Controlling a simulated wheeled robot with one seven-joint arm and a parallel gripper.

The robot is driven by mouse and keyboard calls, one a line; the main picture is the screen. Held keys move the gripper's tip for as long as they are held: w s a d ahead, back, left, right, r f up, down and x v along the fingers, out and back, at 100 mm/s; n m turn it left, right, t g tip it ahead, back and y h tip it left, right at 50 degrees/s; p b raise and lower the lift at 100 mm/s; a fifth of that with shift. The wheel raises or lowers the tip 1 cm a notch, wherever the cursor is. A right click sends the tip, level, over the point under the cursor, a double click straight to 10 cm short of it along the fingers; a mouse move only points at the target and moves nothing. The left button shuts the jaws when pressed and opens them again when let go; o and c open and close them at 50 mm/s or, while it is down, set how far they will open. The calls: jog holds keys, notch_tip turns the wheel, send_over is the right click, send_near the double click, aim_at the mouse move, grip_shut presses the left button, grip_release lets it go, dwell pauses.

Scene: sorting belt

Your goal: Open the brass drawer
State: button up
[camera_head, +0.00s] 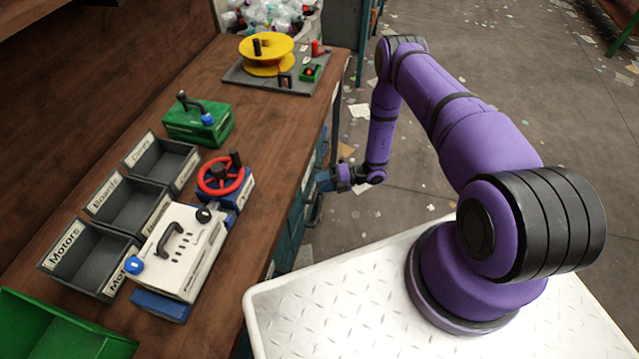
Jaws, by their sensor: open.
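Teal drawer fronts (292,232) run down the front side of the workbench, seen at a very steep angle. A dark handle (316,212) sticks out from them. No label or brass colour can be read on them, so I cannot tell which one is the brass drawer. My gripper (325,181) is at the front edge of the bench, close to the drawer fronts and above the dark handle. It is open. Its fingertips are small in the picture, and I cannot tell whether they touch anything.
On the bench top (262,205) stand a white box (180,250), a red handwheel (221,175), a green box (198,122), labelled grey bins (88,258) and a yellow reel (266,46). A green tray (50,335) is at lower left. Floor (400,215) beside the bench holds scattered paper scraps.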

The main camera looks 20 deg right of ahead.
jog(key=shift+w+a+f, duration=0.1)
jog(key=shift+a, duration=0.55)
grip_shut()
jog(key=s+d, duration=0.8)
jog(key=d, duration=0.3)
jog(key=s+d, duration=0.8)
jog(key=d, duration=0.4)
jog(key=shift+s, duration=0.35)
grip_release()
jog(key=v, duration=1)
jog(key=shift+d, duration=0.4)
